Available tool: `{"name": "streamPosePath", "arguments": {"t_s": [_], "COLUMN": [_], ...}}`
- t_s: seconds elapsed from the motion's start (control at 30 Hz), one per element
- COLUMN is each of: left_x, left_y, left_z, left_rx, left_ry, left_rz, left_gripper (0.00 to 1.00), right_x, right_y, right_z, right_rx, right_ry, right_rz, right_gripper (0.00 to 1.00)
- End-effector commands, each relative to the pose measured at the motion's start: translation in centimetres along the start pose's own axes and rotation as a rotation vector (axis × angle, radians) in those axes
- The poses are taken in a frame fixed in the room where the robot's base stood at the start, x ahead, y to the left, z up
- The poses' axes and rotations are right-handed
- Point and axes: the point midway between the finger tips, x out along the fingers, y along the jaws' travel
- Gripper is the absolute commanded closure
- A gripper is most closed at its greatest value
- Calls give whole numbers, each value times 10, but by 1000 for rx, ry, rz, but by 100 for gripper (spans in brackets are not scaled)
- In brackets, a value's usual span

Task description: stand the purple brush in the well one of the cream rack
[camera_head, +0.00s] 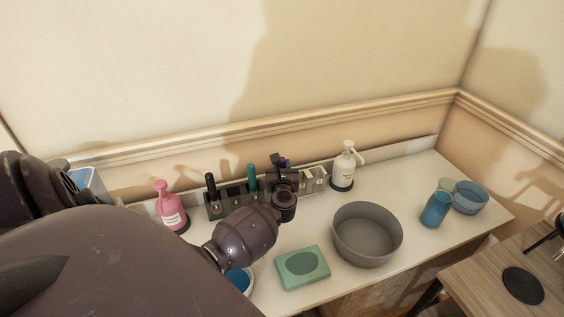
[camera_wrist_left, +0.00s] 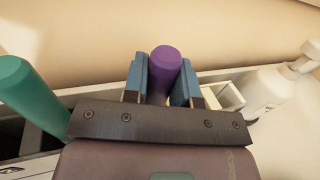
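The purple brush (camera_wrist_left: 165,68) stands between the two blue fingertips of my left gripper (camera_wrist_left: 161,82) in the left wrist view, and the fingers appear closed on it. Its lower part is hidden by the gripper. In the head view my left gripper (camera_head: 281,162) is over the row of racks near the wall, and the arm covers much of that spot. The cream rack (camera_head: 316,180) shows just right of the gripper, with open wells; it also shows in the wrist view (camera_wrist_left: 226,96). I cannot tell whether the brush's lower end is inside a well. My right gripper is out of view.
A dark rack (camera_head: 233,205) left of the gripper holds a teal brush (camera_head: 252,177) and a black one (camera_head: 210,184). A white pump bottle (camera_head: 343,170) stands close right, a pink bottle (camera_head: 168,206) left. A grey bowl (camera_head: 367,235) and green dish (camera_head: 301,268) are in front.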

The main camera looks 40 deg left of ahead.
Motion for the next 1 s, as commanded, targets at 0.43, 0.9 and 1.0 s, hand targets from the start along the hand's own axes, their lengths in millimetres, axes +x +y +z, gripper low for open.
{"name": "streamPosePath", "arguments": {"t_s": [0.43,0.9,1.0], "left_x": [0,-64,-83], "left_y": [0,1,0], "left_z": [1,2,2], "left_rx": [0,-3,-2], "left_ry": [0,4,4], "left_rz": [0,2,1], "left_gripper": [49,49,49], "right_x": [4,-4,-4], "right_y": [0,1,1], "right_z": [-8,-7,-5], "right_rx": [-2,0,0], "right_ry": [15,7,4], "right_rz": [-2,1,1], "right_gripper": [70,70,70]}}
